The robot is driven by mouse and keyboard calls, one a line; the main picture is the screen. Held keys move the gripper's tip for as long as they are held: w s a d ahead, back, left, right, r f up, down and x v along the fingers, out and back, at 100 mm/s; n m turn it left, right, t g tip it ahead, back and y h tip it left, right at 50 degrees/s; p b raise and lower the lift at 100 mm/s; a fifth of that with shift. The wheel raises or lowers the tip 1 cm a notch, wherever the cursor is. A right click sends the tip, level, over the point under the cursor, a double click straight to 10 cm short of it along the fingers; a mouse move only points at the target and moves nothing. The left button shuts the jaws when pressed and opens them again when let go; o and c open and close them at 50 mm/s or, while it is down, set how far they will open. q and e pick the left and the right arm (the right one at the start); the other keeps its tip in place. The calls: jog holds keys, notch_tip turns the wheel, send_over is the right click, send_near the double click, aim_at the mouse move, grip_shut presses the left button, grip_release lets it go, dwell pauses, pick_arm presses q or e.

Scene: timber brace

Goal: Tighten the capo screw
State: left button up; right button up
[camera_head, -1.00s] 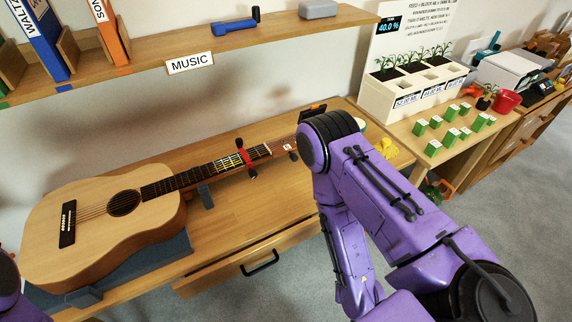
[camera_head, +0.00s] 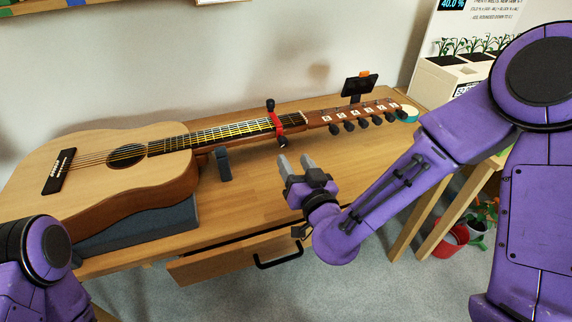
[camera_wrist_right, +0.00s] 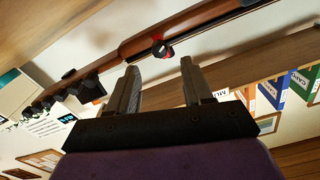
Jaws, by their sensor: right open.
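The acoustic guitar (camera_head: 95,188) lies face up on the wooden bench, its neck pointing right. A red capo (camera_head: 277,122) is clamped across the neck, with a black knob (camera_head: 270,104) on the far side and a black knob (camera_head: 282,141) on the near side. My right gripper (camera_head: 295,162) is open and empty, just in front of the near knob and apart from it. In the right wrist view, the red capo and its dark knob (camera_wrist_right: 159,48) show beyond and between the open fingers (camera_wrist_right: 159,68). My left arm shows at the lower left; its gripper is out of frame.
A grey cradle (camera_head: 140,232) supports the guitar body and a small grey rest (camera_head: 223,164) stands by the neck. A small dark device (camera_head: 358,86) stands behind the headstock. A drawer (camera_head: 235,257) sticks out below the bench front.

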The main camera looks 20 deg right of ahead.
aim_at(285, 145)
jog(key=w+p, duration=0.1)
jog(key=w, duration=0.4)
jog(key=shift+w, duration=0.2)
pick_arm(q)
jog(key=shift+r, duration=0.1)
pick_arm(e)
jog(key=shift+w, duration=0.4)
grip_shut()
